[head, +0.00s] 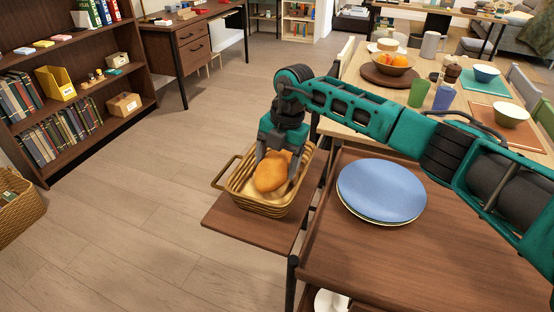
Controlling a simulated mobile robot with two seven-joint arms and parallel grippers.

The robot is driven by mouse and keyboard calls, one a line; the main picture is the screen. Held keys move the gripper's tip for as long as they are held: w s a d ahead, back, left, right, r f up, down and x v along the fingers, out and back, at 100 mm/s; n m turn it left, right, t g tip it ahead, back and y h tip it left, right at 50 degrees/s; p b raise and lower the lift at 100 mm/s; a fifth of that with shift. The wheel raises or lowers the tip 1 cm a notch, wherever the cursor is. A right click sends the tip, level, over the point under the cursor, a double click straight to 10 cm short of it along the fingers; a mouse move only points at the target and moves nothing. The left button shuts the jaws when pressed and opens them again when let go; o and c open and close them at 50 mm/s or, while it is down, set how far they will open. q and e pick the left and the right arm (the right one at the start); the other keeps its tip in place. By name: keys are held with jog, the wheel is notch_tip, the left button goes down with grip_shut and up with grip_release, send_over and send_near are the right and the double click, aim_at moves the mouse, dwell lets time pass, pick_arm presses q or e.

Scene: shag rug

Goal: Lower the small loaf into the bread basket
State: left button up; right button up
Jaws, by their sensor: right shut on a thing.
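The small loaf (270,176) is golden brown and shows at the opening of the bread basket. The bread basket (240,200) is a tan woven basket with a handle at its left, standing on a wooden side leaf of a cart. My right gripper (272,157) reaches down from above and is shut on the loaf, whose upper end lies between the fingers. The loaf appears within the basket's rim; I cannot tell whether it touches the bottom. My left gripper is not in view.
Stacked plates, blue on top (381,188), sit on the cart top (370,262) right of the basket. Behind is a dining table with a fruit bowl (392,62), a green cup (419,92) and a blue cup (444,96). A bookshelf (75,58) stands left. The floor between is clear.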

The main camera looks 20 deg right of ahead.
jog(key=shift+f, duration=0.2)
dwell(0.5)
jog(key=o, duration=1.1)
